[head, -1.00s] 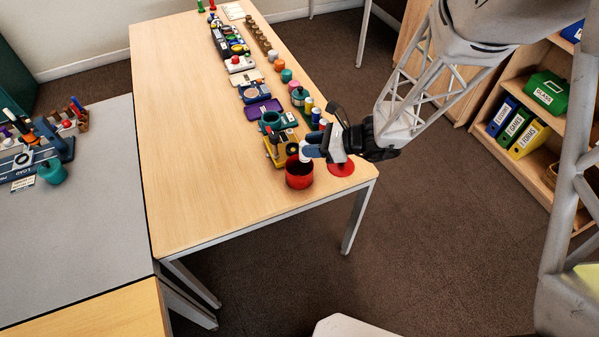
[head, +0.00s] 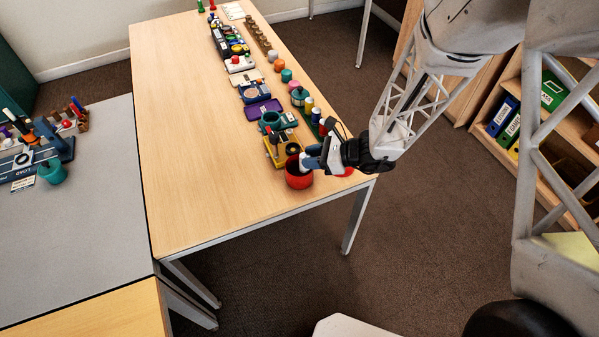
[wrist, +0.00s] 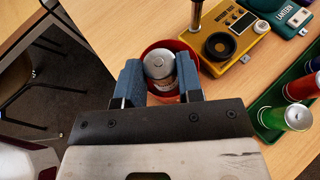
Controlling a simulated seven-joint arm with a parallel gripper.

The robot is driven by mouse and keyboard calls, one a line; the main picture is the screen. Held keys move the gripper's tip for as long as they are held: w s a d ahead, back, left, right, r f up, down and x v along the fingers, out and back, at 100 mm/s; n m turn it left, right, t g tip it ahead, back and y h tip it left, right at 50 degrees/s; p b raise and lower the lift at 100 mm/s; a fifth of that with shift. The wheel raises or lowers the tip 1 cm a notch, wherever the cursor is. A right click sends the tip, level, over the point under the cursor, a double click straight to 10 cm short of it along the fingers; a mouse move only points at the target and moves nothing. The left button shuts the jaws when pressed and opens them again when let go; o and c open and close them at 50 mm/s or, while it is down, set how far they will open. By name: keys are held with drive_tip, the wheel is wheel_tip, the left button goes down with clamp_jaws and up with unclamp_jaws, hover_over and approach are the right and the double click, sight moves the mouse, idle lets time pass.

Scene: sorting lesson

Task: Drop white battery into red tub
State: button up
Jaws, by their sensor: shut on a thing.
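The red tub (head: 298,180) stands near the front right corner of the wooden table. My gripper (head: 307,161) is at the tub's mouth, coming in from the right. In the wrist view my gripper (wrist: 160,82) has its two blue fingers shut on the white battery (wrist: 160,66), whose round metal end faces the camera. The red tub (wrist: 152,50) shows around and beneath the battery, its rim partly hidden by the fingers. I cannot tell how deep the battery sits in the tub.
A yellow battery tester (wrist: 228,42) stands just beside the tub. A green tray (wrist: 272,120) with several batteries lies to its right in the wrist view. A row of devices runs back along the table. The table's left part (head: 190,130) is clear.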

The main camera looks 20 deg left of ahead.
drive_tip(key=shift+f, duration=0.45)
drive_tip(key=o, duration=1.1)
drive_tip(key=shift+c, duration=0.2)
drive_tip(key=shift+d, duration=0.1)
drive_tip(key=v, duration=0.7)
drive_tip(key=shift+d, duration=0.25)
drive_tip(key=shift+w+r, duration=0.1)
